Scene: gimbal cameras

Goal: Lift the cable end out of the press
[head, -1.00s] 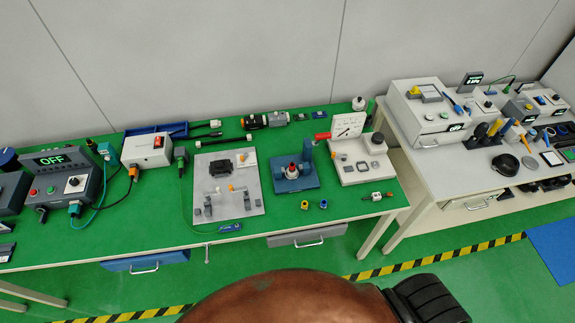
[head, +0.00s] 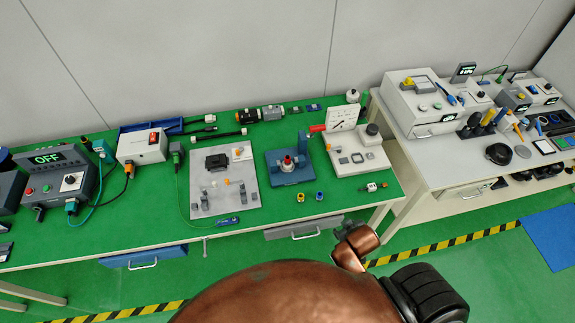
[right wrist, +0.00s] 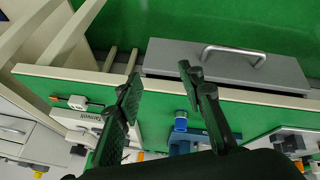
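A blue fixture (head: 291,177) with an upright block, which looks like the press, stands on the green bench in the head view. A dark round part with a red and white top (head: 287,164) sits in it. I cannot make out a separate cable end there. In the right wrist view, the blue fixture (right wrist: 183,147) is partly hidden behind my right gripper. My right gripper (right wrist: 158,78) is open with nothing between its fingers, over the bench's front edge and the grey drawer. My left gripper is in no view.
A white gauge stand (head: 362,161) with a red handle is right of the blue fixture. A grey plate (head: 225,203) with small parts is left. A grey drawer (right wrist: 225,66) hangs under the bench.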

